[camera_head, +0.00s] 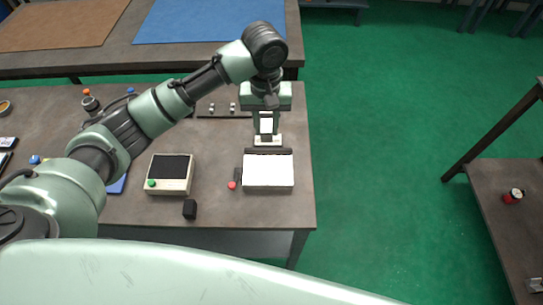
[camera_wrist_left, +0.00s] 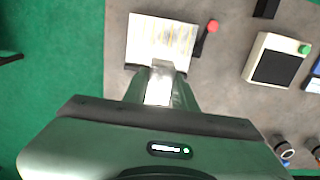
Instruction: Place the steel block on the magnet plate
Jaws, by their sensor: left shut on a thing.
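The magnet plate (camera_head: 268,174) is a bright, pale rectangular plate on the brown table, near its right edge. It has a dark strip along its far edge and a red-knobbed lever at its left. In the left wrist view the plate (camera_wrist_left: 160,38) shows yellowish stripes and looks bare. My left gripper (camera_head: 267,134) points down just beyond the plate's far edge. It is shut on the bright steel block (camera_wrist_left: 159,84), which shows between the fingers. I cannot tell the block's exact height above the table. My right gripper is in neither view.
A beige box with a dark screen and green button (camera_head: 170,174) stands left of the plate. A small black block (camera_head: 190,209) lies in front, between them. The red knob (camera_head: 232,185) stands close to the plate's left side. Green floor lies open to the right.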

